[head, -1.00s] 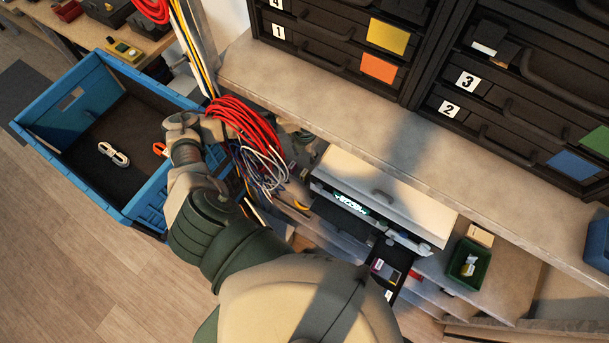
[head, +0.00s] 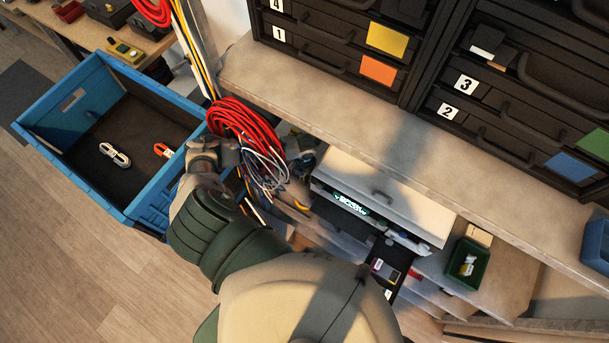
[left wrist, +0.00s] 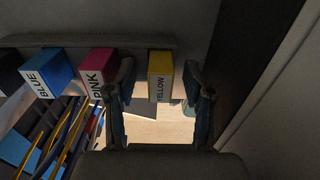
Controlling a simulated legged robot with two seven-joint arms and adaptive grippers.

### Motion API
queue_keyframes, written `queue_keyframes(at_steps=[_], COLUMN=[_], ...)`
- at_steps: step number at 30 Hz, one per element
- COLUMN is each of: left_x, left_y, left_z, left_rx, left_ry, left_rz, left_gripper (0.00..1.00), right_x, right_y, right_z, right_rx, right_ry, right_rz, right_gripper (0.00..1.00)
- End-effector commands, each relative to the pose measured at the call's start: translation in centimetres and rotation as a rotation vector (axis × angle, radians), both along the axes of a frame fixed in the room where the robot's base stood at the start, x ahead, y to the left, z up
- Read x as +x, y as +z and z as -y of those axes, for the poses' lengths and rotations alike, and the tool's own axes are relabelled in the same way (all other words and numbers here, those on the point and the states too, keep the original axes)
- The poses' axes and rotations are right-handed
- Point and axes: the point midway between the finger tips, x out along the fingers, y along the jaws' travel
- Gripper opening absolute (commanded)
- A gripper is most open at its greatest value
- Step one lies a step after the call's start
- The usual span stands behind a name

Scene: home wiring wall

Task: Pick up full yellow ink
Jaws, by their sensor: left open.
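In the left wrist view, the yellow ink (left wrist: 160,76) is a box-shaped block with a "YELLOW" label, standing in a row. My left gripper (left wrist: 158,80) is open, with the yellow ink ahead and in line with the gap between its fingers. The left-hand finger is beside the pink ink (left wrist: 98,72), near the gap between pink and yellow; I cannot tell if it touches either. The blue ink (left wrist: 50,72) stands farther left. In the head view, my left forearm reaches toward the space under the shelf; the yellow ink is not visible there. My right gripper is not in view.
Red cables (head: 243,127) hang beside my left wrist. A blue crate (head: 150,205) stands at left. A white printer (head: 380,195) sits under the worktop (head: 310,95). A green bin (head: 466,262) is at right. In the wrist view, a pale panel rises close on the right.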

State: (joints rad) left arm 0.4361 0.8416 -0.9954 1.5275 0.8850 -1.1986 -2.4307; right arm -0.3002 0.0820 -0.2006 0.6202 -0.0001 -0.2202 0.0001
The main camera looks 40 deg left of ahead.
Motion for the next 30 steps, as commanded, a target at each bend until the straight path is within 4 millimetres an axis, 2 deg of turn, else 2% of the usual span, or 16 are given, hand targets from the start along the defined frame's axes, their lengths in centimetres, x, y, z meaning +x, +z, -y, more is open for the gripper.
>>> queue_keyframes(at_steps=[5, 11, 12, 23, 26, 30], left_x=[0.0, 0.0, 0.0, 0.1, 0.2, 0.2], left_y=[0.0, 0.0, 0.0, 0.5, 2.0, 5.0], left_z=[0.0, 0.0, 0.0, -0.1, -0.1, -0.1], left_rx=[0.000, 0.000, 0.000, -0.001, -0.001, 0.000], left_ry=[0.000, 0.001, 0.001, 0.001, 0.001, 0.000], left_rz=[0.000, 0.000, 0.000, 0.002, 0.004, 0.005], left_gripper=[0.52, 0.05, 0.00, 0.00, 0.00, 0.00], right_x=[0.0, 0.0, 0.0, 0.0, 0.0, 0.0], right_y=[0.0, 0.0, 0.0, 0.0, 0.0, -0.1], right_z=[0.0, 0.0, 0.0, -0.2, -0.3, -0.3], right_rx=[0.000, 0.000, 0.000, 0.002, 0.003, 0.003], right_ry=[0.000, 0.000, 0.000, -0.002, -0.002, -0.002], right_rz=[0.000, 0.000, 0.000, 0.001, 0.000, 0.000], right_gripper=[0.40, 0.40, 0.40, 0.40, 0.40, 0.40])
